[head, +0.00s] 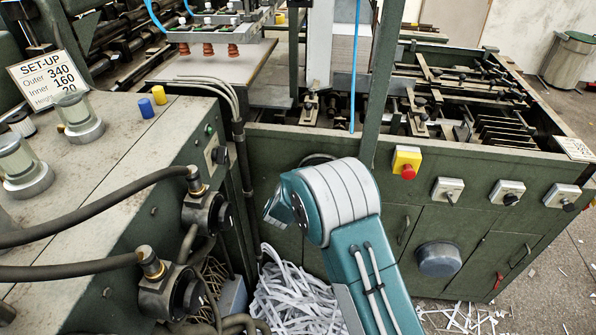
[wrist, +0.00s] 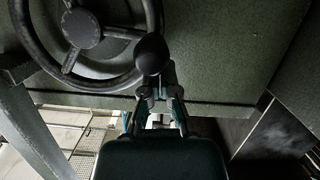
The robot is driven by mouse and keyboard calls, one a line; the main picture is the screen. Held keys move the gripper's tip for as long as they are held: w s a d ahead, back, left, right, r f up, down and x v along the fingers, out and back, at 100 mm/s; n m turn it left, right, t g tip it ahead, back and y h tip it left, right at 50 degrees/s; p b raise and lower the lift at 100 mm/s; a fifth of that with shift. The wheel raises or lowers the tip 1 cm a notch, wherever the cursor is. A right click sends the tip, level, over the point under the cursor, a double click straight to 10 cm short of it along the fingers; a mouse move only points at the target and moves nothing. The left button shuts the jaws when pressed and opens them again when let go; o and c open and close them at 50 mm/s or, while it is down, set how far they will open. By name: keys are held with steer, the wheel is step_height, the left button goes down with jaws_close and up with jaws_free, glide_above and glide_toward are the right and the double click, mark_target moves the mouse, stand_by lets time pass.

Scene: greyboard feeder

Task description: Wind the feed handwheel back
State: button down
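The feed handwheel (wrist: 72,73) fills the upper left of the wrist view, with a dark rim, spokes and a round hub. Its dark ball-ended handle (wrist: 152,54) stands at the rim's right side. My gripper (wrist: 160,82) reaches up to this handle, its fingers just below and to the right of the ball. The ball covers part of the fingertips, so I cannot tell whether they grip it. In the head view, only a thin arc like the wheel's rim (head: 318,157) shows above my arm; the gripper is hidden there.
The green machine front carries a red button on a yellow box (head: 407,163), several switches and a round dark cover (head: 439,260). Paper strips (head: 290,300) lie on the floor. A console (head: 110,170) with hoses stands at the left. A set-up card (head: 48,78) rests on it.

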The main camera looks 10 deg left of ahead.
steer(key=shift+a+f, duration=0.2)
steer(key=shift+f, duration=0.7)
